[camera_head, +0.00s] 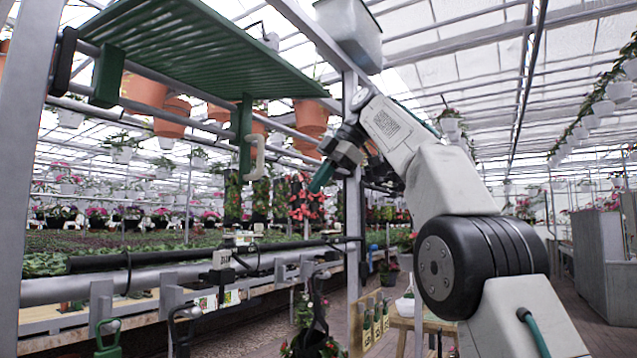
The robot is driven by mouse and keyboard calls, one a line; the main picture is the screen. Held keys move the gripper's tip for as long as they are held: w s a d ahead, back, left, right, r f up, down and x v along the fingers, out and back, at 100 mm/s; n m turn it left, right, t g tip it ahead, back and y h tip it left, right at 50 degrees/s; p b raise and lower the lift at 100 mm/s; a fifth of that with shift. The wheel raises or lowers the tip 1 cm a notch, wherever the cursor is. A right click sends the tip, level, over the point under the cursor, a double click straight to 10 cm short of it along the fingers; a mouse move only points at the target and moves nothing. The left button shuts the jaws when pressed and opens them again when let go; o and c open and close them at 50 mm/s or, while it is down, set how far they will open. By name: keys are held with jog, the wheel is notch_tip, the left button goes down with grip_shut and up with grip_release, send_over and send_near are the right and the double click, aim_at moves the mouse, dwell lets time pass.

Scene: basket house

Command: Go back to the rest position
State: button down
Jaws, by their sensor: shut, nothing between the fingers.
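My gripper (320,178) is near the middle of the head view, at the end of my raised white arm. Its teal fingertips point down and to the left, and they are shut with nothing visible between them. The gripper is to the right of a pale handle-shaped hook (257,158) that hangs under a green slatted shelf (190,55). A gap shows in the picture between the gripper and the hook.
A grey metal frame with a post (353,230) stands behind the gripper. A dark rail (200,254) crosses below, with hand tools (108,340) under it. A hanging plant (313,345) is at the bottom. A wooden table (425,323) stands behind my arm. An aisle is open at right.

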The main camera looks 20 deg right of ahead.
dwell(0.4)
jog(key=w+d+f+m, duration=0.2)
jog(key=w+f+m, duration=0.2)
jog(key=f+m, duration=0.3)
jog(key=s+f+m+h, duration=0.2)
jog(key=s+f+m, duration=0.45)
jog(key=f, duration=0.25)
jog(key=s+f+m+h, duration=0.1)
jog(key=s+f+m, duration=0.1)
jog(key=s+f, duration=0.7)
jog(key=s+f+m+g+h, duration=0.1)
jog(key=s+f+m, duration=0.2)
jog(key=s+f, duration=0.6)
jog(key=s+f+m+g+h, duration=0.1)
jog(key=s+f, duration=0.8)
jog(key=s, duration=1)
jog(key=shift+s+d+m+h, duration=0.25)
jog(key=shift+m+h, duration=0.35)
jog(key=shift+m, duration=0.25)
